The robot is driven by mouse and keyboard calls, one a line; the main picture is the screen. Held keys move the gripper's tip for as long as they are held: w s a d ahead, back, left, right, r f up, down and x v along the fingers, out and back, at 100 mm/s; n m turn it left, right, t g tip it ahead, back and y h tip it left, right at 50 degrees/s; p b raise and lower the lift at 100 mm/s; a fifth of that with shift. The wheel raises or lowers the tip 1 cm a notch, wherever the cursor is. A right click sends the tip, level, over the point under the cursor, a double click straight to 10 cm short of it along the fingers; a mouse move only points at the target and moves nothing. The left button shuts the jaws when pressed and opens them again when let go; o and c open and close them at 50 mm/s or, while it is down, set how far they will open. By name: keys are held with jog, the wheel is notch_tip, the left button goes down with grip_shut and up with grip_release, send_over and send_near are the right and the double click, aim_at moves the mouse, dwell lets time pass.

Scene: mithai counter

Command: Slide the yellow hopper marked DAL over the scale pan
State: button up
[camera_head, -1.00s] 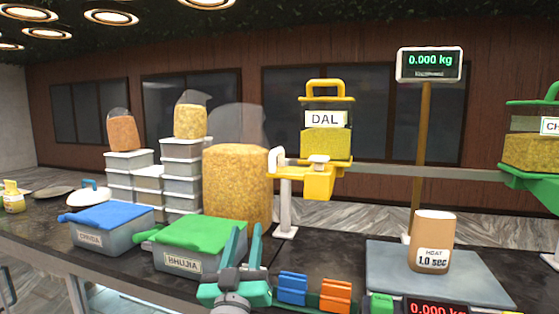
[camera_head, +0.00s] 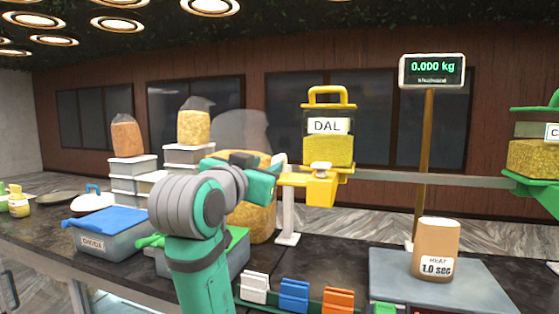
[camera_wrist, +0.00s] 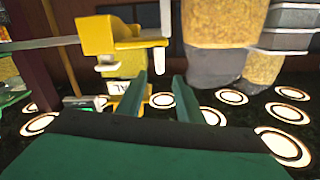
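The yellow hopper marked DAL (camera_head: 328,150) hangs upright on a horizontal rail, left of the scale pan (camera_head: 385,270). Its yellow bracket (camera_head: 322,187) juts forward below the clear bin. The hopper looks upside down in the wrist view (camera_wrist: 108,36). The grey scale pan bears a brown cup marked 1.0 sec (camera_head: 436,245). My gripper (camera_wrist: 160,82) is open and empty, its two teal fingers apart, pointing toward the hopper's bracket.
The rail (camera_head: 430,181) runs right to a green hopper (camera_head: 535,155). A scale display (camera_head: 432,70) on a post reads 0.000 kg. Coloured clips (camera_head: 294,295) stand at the counter's front. Blue-lidded (camera_head: 108,232) and green-lidded tubs, stacked boxes and a large bag crowd the left.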

aim_at(275, 161)
jog(key=x, duration=0.9)
jog(key=shift+w+d, duration=0.1)
jog(key=shift+w, duration=0.2)
jog(key=shift+c, duration=0.2)
grip_shut()
